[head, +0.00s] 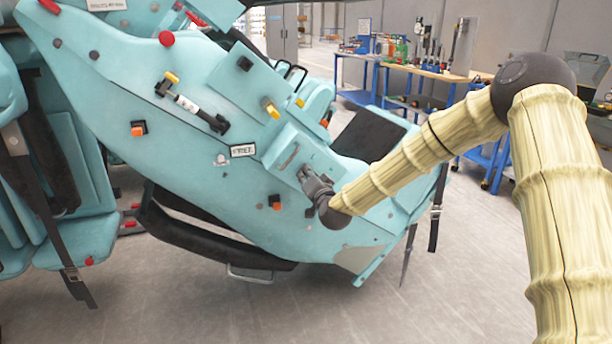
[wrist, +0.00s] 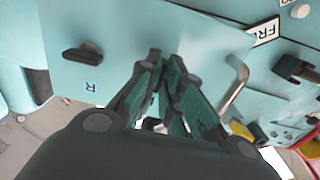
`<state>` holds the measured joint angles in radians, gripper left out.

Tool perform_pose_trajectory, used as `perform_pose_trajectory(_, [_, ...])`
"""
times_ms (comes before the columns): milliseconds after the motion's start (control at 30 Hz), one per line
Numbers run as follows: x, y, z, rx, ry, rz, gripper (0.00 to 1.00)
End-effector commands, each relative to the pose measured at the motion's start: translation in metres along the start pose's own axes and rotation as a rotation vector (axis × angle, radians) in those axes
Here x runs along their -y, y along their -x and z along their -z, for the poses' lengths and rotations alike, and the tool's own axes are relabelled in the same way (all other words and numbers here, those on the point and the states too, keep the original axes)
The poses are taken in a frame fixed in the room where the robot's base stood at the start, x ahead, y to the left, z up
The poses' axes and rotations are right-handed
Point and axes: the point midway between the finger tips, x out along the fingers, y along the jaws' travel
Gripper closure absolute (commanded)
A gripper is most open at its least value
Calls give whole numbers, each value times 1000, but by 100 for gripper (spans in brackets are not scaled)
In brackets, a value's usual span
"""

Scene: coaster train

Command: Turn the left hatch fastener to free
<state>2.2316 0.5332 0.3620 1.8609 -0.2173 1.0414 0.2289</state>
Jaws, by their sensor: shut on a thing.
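The pale blue hatch panel (head: 307,147) is on the side of the coaster car, and it fills much of the wrist view (wrist: 130,30). My gripper (head: 303,175) is at the panel's lower edge. In the wrist view, its fingertips (wrist: 167,62) are close together against the panel, shut on what I take to be the left hatch fastener, which the fingers hide. A dark fastener (wrist: 82,52) with an "R" mark beside it sits left of my fingers in the wrist view. A metal bar handle (wrist: 234,83) is to their right.
A white label starting "FRE" (wrist: 266,31) is on the car body next to the panel, also in the head view (head: 243,151). A workbench with tools (head: 420,68) stands behind. The floor at right front is clear.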

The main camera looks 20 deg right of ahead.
Motion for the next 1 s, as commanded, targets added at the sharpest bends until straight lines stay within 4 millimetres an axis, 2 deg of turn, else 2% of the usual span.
perform_pose_trajectory(400, [-1,1,-2,3,6,-1,100])
perform_pose_trajectory(433, [-1,1,-2,3,6,-1,87])
perform_pose_trajectory(500, [-1,1,-2,3,5,-1,74])
perform_pose_trajectory(533, [-1,1,-2,3,5,-1,71])
perform_pose_trajectory(833, [-1,1,0,1,5,-1,71])
perform_pose_trajectory(1000, [-1,12,0,2,5,-1,71])
